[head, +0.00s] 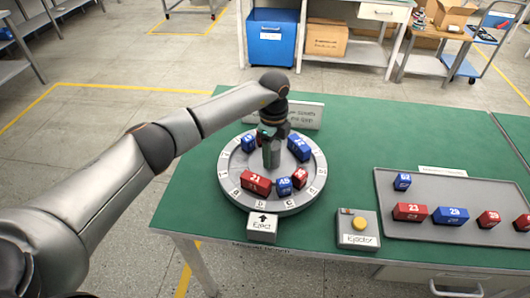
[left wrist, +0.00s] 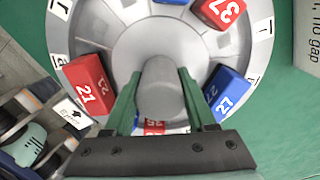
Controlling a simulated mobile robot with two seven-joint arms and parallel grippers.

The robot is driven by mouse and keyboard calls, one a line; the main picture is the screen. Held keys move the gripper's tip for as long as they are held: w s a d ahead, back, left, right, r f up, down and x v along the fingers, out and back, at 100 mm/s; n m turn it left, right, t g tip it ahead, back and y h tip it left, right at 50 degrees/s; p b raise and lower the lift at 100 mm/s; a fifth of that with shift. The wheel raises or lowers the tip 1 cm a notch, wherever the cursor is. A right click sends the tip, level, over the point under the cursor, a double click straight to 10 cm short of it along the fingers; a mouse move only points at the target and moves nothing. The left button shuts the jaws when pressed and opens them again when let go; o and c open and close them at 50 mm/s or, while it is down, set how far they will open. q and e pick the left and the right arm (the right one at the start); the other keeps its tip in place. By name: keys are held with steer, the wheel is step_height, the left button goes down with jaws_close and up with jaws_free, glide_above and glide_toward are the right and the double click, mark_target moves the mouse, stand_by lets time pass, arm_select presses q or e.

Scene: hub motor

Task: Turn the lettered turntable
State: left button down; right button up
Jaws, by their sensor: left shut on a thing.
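The round grey turntable (head: 230,187) lies on the green table, with lettered tiles around its rim. It also fills the left wrist view (left wrist: 262,75). Red and blue numbered blocks sit on it, among them red 21 (head: 257,182), a small blue block (head: 284,186) and a blue block at the right (head: 298,147). My left gripper (head: 270,160) points down at the centre. In the left wrist view its green fingers are shut on the grey centre knob (left wrist: 160,88). Red 37 (left wrist: 220,12) and blue 27 (left wrist: 227,93) lie near. My arm hides some far blocks. My right gripper is out of view.
An Eject sign (head: 263,228) stands at the turntable's front. The Ejector box (head: 357,230) with a yellow button is to its right. A grey tray (head: 455,190) holds several red and blue blocks. A label plate (head: 306,115) stands behind the turntable.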

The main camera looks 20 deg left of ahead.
arm_select(q)
steer(key=shift+r+n, duration=0.1)
steer(key=shift+n, duration=0.4)
stand_by(0.3)
steer(key=shift+c, duration=1)
jaws_free()
step_height(320, 180, up, 12)
steer(key=shift+r+b, duration=0.25)
steer(key=shift+b, duration=0.25)
